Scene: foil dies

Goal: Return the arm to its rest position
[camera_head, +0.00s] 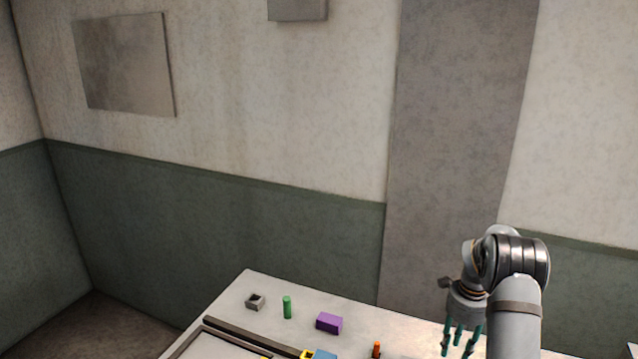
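My gripper (460,340) hangs at the lower right with its green fingers pointing down over the right part of the table. The fingers look spread apart, with nothing seen between them. My grey arm comes up from the bottom right and bends at a dark joint above the gripper. Whether the fingertips touch anything cannot be told, as they lie near the bottom edge of the picture.
The pale table (250,285) holds a grey hollow block (256,302), a green cylinder (287,307), a purple block (329,323), an orange peg (376,350), a blue piece (324,355) and a yellow piece (306,354). A dark-edged frame (255,336) lies in front. Walls stand behind.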

